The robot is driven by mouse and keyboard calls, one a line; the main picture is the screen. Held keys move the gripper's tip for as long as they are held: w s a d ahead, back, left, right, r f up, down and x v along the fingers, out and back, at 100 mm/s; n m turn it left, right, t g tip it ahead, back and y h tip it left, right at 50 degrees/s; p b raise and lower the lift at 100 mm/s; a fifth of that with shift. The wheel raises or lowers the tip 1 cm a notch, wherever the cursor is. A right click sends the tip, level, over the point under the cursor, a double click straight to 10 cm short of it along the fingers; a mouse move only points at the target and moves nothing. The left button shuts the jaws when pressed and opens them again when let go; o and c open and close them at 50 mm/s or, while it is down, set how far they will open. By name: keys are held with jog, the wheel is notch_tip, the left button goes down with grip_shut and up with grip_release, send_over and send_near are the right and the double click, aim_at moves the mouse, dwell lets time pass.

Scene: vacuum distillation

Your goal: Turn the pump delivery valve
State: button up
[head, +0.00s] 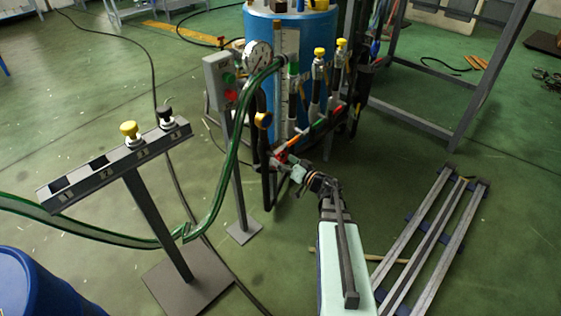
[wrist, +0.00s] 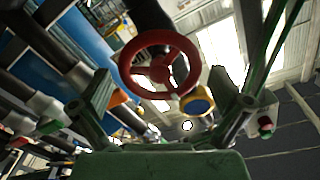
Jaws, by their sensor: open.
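A red valve handwheel (wrist: 160,62) with spokes sits on a dark pipe in the upper middle of the wrist view. I take it for the pump delivery valve, but no label on it is readable. My gripper (wrist: 163,82) is open, with one finger on each side of the wheel in the picture. I cannot tell whether either finger touches it. In the head view my gripper (head: 285,165) is small, at the lower pipework in front of the blue tank. A small red part there is partly hidden by the gripper.
A yellow-rimmed gauge (wrist: 196,101) hangs close to the wheel. The blue tank (head: 292,30) and its pipes stand behind. A control box (head: 219,80) on a post, a green hose (head: 221,185) and a valve stand (head: 110,165) are to the left. Metal rails (head: 425,245) lie at right.

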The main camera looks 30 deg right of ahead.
jog(key=shift+w+a, duration=0.15)
jog(key=shift+w, duration=0.25)
jog(key=c, duration=1)
